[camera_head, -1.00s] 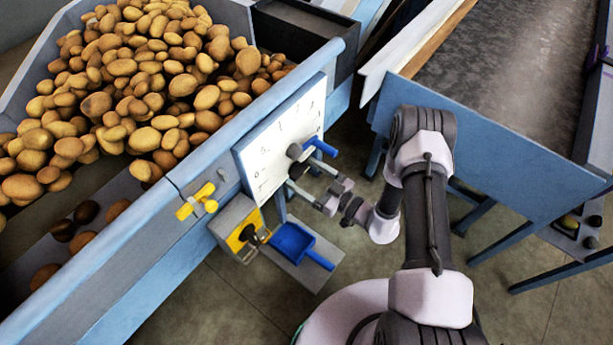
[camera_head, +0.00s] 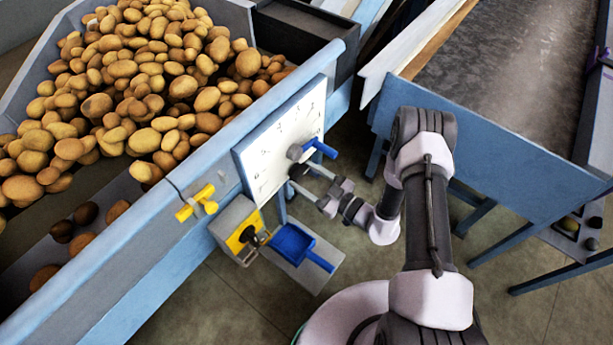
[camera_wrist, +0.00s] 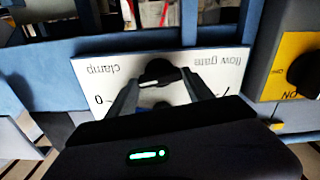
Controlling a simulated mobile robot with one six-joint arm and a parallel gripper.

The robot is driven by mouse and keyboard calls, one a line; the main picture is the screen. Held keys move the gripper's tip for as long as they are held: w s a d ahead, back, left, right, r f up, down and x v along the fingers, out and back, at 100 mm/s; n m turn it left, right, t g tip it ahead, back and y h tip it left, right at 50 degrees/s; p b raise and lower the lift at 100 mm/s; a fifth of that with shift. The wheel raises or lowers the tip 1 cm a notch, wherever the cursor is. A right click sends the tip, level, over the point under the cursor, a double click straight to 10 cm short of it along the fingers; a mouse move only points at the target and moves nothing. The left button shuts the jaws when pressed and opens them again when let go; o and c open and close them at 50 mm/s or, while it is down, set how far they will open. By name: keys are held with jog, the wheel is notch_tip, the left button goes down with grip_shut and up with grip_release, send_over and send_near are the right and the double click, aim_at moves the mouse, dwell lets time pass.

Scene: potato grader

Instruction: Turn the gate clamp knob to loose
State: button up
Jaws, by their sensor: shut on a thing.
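The clamp knob (camera_wrist: 159,72) is black with a white pointer line and sits on the white panel marked "clamp" and "flow gate" in the wrist view. The lettering appears upside down, and the pointer line lies nearly level, slightly tilted. My gripper (camera_wrist: 162,90) is shut on the knob, one finger on each side. In the head view, my gripper (camera_head: 298,172) reaches the lower part of the white scale panel (camera_head: 268,160), and the knob is hidden there.
A blue lever (camera_head: 321,148) with a grey hub sticks out just above my gripper. Potatoes (camera_head: 150,85) fill the hopper.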

jog(key=n, duration=0.4)
jog(key=shift+n, duration=0.3)
jog(key=n, duration=0.3)
jog(key=shift+f+n, duration=0.1)
jog(key=shift+n, duration=0.2)
jog(key=n, duration=0.4)
jog(key=shift+n, duration=2.1)
jog(key=o, duration=1.4)
jog(key=shift+c, duration=0.2)
jog(key=shift+s, duration=0.1)
